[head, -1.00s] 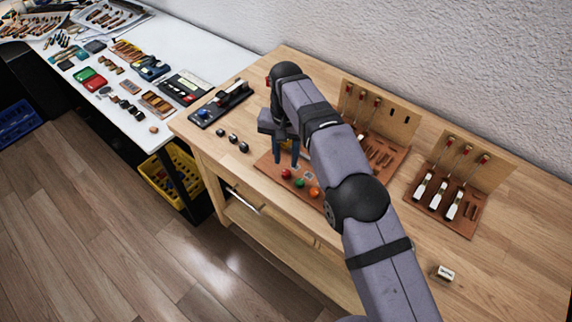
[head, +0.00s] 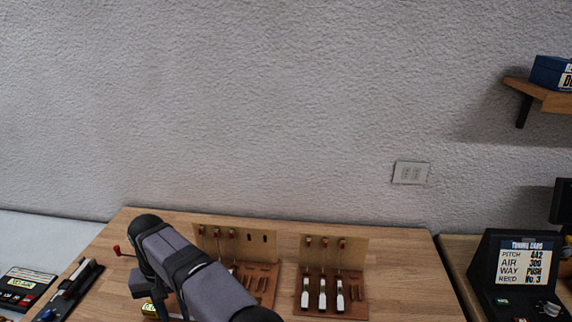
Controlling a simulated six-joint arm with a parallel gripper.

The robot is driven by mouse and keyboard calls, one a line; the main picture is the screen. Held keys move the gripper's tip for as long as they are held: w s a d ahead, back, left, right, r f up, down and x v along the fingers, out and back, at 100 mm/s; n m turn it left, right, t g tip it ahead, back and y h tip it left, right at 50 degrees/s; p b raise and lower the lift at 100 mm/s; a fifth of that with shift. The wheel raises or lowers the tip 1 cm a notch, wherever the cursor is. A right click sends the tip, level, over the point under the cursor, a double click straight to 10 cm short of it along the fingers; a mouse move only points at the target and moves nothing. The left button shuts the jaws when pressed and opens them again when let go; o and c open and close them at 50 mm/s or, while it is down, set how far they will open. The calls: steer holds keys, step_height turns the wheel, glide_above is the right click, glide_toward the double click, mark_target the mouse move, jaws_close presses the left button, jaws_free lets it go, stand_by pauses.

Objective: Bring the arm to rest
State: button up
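My arm (head: 190,270) reaches in from the bottom edge of the head view, over the left part of the wooden workbench (head: 400,275). My gripper (head: 170,308) hangs down from its wrist at the bottom edge. Its fingertips are cut off by the frame, so I cannot tell whether it is open or shut, or whether anything is between the fingers.
A left wooden action stand (head: 262,245) is partly hidden behind my arm. A right stand (head: 357,258) holds several white-ended keys. A tuning-card display (head: 520,265) stands at right, below a wall shelf (head: 545,92).

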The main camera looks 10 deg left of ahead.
steer(key=w+d+r+m, duration=0.1)
steer(key=w+d, duration=0.2)
steer(key=d, duration=0.4)
steer(key=w+d+r, duration=0.2)
steer(key=w+d, duration=0.1)
steer(key=d, duration=0.4)
steer(key=s+d+m, duration=0.1)
steer(key=d, duration=1.4)
steer(key=s+d+f+m, duration=0.1)
steer(key=s+d+f, duration=0.1)
steer(key=s+d, duration=0.6)
steer(key=s+d+f+m, duration=0.1)
steer(key=s+d+f, duration=0.1)
steer(key=s+d, duration=0.7)
steer(key=shift+s+d+f, duration=0.3)
steer(key=shift+d+f, duration=0.1)
